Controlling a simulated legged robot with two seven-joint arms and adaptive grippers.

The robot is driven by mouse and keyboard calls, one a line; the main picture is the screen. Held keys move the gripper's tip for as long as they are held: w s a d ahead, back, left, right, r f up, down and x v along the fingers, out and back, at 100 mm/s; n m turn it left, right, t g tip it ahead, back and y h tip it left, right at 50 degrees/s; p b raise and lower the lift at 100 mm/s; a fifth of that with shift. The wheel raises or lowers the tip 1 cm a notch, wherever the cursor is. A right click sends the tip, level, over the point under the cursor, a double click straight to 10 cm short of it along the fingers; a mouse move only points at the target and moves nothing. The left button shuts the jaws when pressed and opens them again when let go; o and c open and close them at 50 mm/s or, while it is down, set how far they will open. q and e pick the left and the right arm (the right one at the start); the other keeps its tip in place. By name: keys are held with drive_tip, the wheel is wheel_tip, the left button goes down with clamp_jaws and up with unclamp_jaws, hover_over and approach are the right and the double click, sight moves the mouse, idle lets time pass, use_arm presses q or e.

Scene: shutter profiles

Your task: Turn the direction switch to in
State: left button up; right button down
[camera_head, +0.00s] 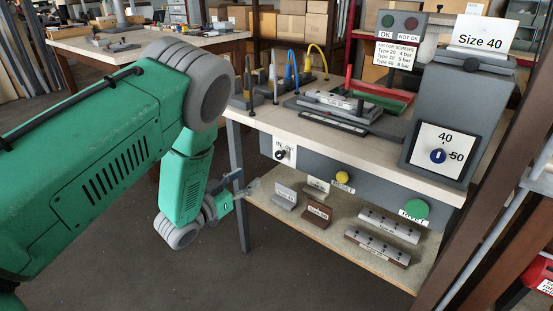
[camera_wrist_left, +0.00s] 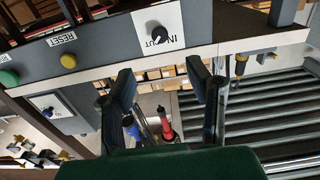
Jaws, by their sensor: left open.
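The direction switch is a black knob (camera_head: 280,154) on a white IN/OUT plate (camera_head: 289,147), on the left part of the grey front panel. In the left wrist view the knob (camera_wrist_left: 159,35) and its plate (camera_wrist_left: 172,17) appear upside down, beyond the gripper. Which label the knob points at is too small to tell. My left gripper (camera_head: 246,189) is open and empty, in front of the bench, below and left of the switch, not touching it. In the left wrist view its fingers (camera_wrist_left: 161,88) are spread apart, with the switch above the gap. My right gripper is in neither view.
Right of the switch are a yellow RESET button (camera_head: 342,178) and a green button (camera_head: 416,209). A lower shelf (camera_head: 268,204) holds several labelled blocks near the gripper. A grey box with a 40/50 selector (camera_head: 438,156) stands at the bench's right.

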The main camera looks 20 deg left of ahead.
sight(278, 157)
use_arm(q)
drive_tip(key=b+x, duration=0.3)
drive_tip(key=x, duration=1)
drive_tip(key=shift+w+d, duration=0.1)
clamp_jaws()
